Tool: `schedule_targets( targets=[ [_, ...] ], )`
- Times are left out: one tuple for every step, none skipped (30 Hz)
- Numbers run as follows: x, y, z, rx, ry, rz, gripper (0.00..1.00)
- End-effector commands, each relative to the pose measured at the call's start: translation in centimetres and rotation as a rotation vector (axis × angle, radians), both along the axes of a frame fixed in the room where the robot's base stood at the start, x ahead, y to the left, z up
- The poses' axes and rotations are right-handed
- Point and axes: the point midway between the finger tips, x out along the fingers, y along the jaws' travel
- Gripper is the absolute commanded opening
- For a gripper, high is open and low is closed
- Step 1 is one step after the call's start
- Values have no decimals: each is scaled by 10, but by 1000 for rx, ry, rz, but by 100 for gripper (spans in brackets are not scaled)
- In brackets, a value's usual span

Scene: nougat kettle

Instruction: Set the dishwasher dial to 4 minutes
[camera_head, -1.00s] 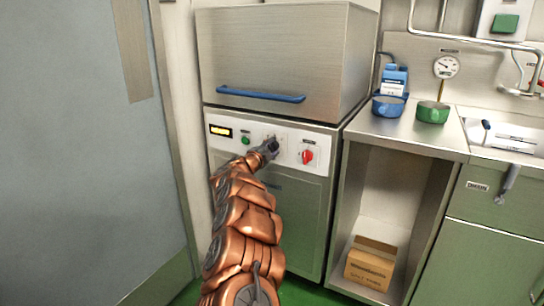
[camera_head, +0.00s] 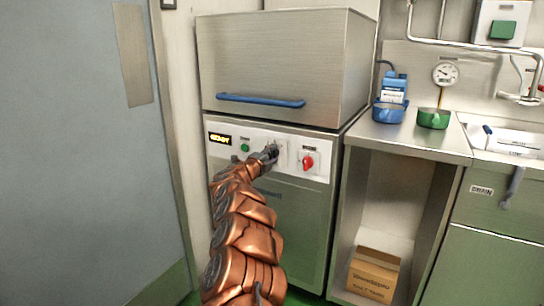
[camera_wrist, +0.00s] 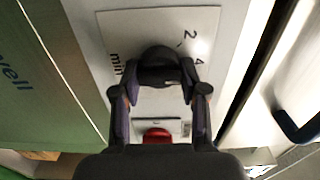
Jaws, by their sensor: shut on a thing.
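The dishwasher (camera_head: 300,220) stands against the wall, with a blue handle (camera_head: 260,100) on its hood. Its front panel carries a lit display (camera_head: 220,138), a green button (camera_head: 245,147), the dial and a red knob (camera_head: 308,162). In the wrist view the dark dial (camera_wrist: 158,62) sits on a white plate (camera_wrist: 130,30) marked "2", "4" and "min". My gripper (camera_wrist: 160,84) is shut on the dial, one finger on each side. In the head view my gripper (camera_head: 270,152) covers most of the dial. The dial's pointer is hidden, so I cannot tell its setting.
A steel counter (camera_head: 420,145) to the right holds a blue pot (camera_head: 388,111), a green pot (camera_head: 433,118) and a blue-capped container (camera_head: 395,88). A cardboard box (camera_head: 373,274) sits on the shelf below. A grey door (camera_head: 80,180) stands close on the left.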

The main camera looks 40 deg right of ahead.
Motion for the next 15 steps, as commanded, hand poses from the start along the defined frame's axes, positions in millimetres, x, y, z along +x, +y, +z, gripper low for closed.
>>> schedule_targets(
  targets=[
    [0,0,-1,1,1,1,8],
    [0,0,-1,1,1,1,45],
    [1,0,-1,1,1,1,49],
    [0,0,-1,1,1,1,52],
    [0,0,-1,1,1,1,55],
    [0,0,-1,1,1,1,59],
    [0,0,0,1,1,1,63],
    [0,0,0,0,1,1,66],
    [0,0,0,0,1,1,67],
    [0,0,0,0,1,1,67],
    [0,0,0,0,1,0,67],
    [0,0,0,0,1,0,67],
    [0,0,0,0,1,0,67],
    [0,0,0,0,1,0,67],
    [0,0,0,0,1,0,67]
  ],
)
